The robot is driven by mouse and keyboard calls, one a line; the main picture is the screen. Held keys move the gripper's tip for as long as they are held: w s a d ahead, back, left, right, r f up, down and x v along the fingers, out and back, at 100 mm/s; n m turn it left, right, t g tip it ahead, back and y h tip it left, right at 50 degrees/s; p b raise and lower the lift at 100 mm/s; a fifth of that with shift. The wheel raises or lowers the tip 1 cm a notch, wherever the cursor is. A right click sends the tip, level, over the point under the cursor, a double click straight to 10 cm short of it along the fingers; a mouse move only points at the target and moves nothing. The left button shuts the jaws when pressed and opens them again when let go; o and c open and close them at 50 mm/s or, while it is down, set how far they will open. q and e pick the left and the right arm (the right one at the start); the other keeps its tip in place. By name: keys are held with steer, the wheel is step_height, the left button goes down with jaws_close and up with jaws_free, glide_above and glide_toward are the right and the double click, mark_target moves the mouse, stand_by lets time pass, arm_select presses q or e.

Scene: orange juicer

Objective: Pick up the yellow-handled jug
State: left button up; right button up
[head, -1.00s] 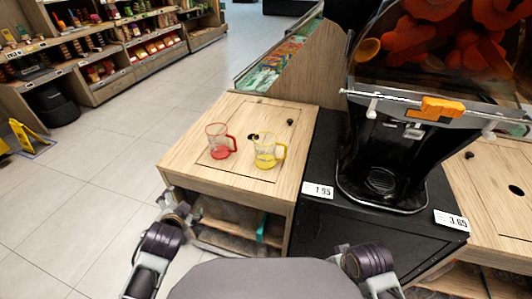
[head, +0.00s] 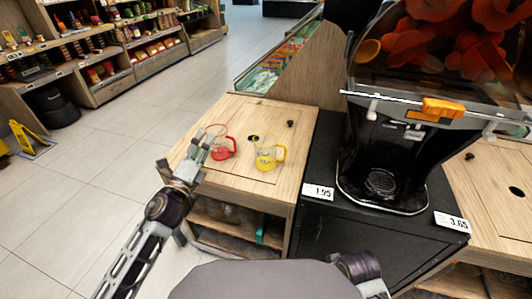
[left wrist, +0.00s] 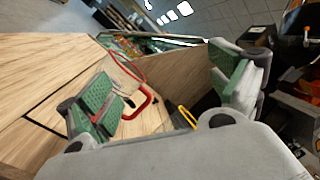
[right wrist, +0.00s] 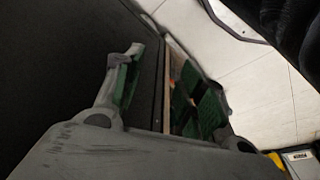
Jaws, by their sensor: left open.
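The yellow-handled jug (head: 266,156) is clear with a yellow base and stands upright on the wooden counter, its handle facing right. My left gripper (head: 203,150) is open and empty, left of the red-handled jug (head: 222,150), which stands between it and the yellow-handled one. In the left wrist view the open fingers (left wrist: 165,92) show with the red handle (left wrist: 146,101) between them and part of the yellow handle (left wrist: 188,117) farther right. My right gripper (right wrist: 160,90) is open and empty beside a dark surface; its fingers are not in the head view.
The wooden counter (head: 240,112) has small round holes. A black orange juicer (head: 385,150) on a black cabinet stands to the right, with price tags (head: 318,192) in front. Shelves (head: 120,45) stand at the far left; open floor lies between.

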arm_select(q)
steer(key=d+m+g+h, duration=0.3)
steer(key=d+m+h, duration=0.25)
steer(key=m, duration=0.45)
steer(key=m+g+h, duration=0.3)
steer(key=m+g, duration=0.4)
steer(key=m, duration=0.3)
glide_toward(256, 147)
steer(key=shift+r, duration=0.1)
arm_select(e)
steer(key=f, duration=0.1)
steer(key=a+f, duration=0.1)
steer(key=f, duration=0.1)
steer(key=shift+s+a+f, duration=0.25)
steer(key=shift+s+a, duration=0.05)
steer(key=shift+s, duration=0.1)
arm_select(q)
steer(key=shift+d, duration=0.1)
steer(key=shift+x, duration=4.3)
arm_select(e)
steer(key=shift+w+r, duration=0.1)
